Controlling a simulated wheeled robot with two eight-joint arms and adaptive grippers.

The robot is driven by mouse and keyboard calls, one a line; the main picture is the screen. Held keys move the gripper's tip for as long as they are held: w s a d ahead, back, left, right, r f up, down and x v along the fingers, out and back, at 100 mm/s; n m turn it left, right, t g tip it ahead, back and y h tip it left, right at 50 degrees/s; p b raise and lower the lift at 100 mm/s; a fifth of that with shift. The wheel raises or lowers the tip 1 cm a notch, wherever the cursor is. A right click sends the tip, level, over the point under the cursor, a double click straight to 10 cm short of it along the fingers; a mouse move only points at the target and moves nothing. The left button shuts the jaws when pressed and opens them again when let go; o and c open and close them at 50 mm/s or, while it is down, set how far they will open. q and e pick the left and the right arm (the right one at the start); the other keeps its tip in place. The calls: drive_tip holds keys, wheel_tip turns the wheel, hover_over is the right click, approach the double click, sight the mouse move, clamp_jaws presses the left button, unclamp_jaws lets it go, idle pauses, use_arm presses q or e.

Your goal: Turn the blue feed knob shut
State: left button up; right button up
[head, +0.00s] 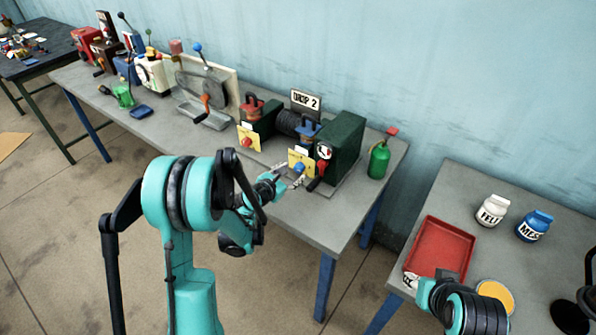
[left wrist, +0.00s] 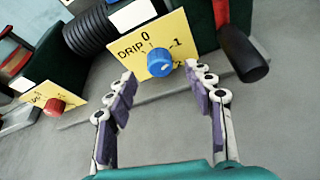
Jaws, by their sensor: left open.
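The blue feed knob (left wrist: 159,63) sits on a yellow plate (left wrist: 128,50) marked DRIP, with 0 at the top, 1 and 2 toward the right. A pale mark on the knob appears to face the lower right, near the 2. In the head view the blue knob (head: 299,168) is on the front of a green machine. My left gripper (left wrist: 160,80) is open, its fingertips just short of the knob on either side, with nothing between them. It also shows in the head view (head: 288,179). My right gripper (head: 432,285) is partly seen at the lower right; its fingers are unclear.
A black-ended red lever (left wrist: 238,55) stands close right of the knob. A red knob (left wrist: 55,106) on another yellow plate is at left. A green bottle (head: 379,160) stands right of the machine. A red tray (head: 440,246) lies on the right table.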

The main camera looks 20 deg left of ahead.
sight(297, 169)
use_arm(q)
drive_tip(key=b+x, duration=0.1)
drive_tip(key=x, duration=0.3)
drive_tip(key=shift+w+d+f, duration=0.1)
drive_tip(key=shift+w, duration=0.15)
drive_tip(key=c, duration=1.2)
drive_tip(key=shift+o, duration=0.2)
